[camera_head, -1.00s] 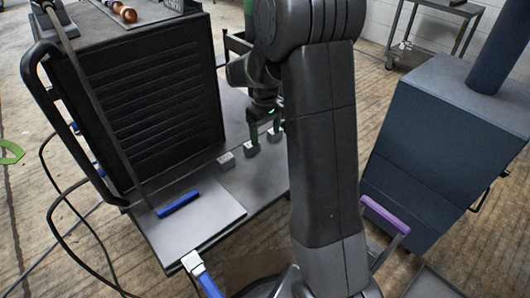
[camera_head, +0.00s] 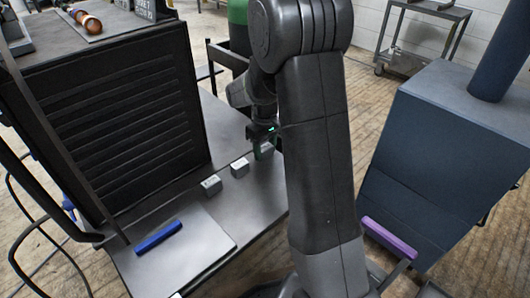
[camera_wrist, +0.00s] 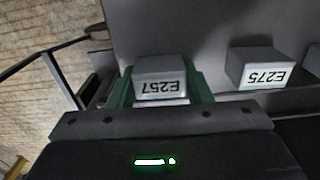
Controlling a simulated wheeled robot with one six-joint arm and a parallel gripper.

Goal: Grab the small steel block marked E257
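The small steel block marked E257 (camera_wrist: 160,78) sits between the two green fingers of my gripper (camera_wrist: 160,92) in the wrist view. Its label faces the camera upside down. A finger stands close on each side of it; I cannot tell whether both touch it. In the head view my gripper (camera_head: 263,143) is low over the grey tabletop, at the far end of the row of blocks, with the block (camera_head: 266,151) partly hidden between its fingers.
A block marked E275 (camera_wrist: 258,70) stands beside it, with another block at the right edge of the wrist view. The head view shows two more blocks (camera_head: 239,167) (camera_head: 211,185). A blue bar (camera_head: 158,236) lies on the plate, left of them.

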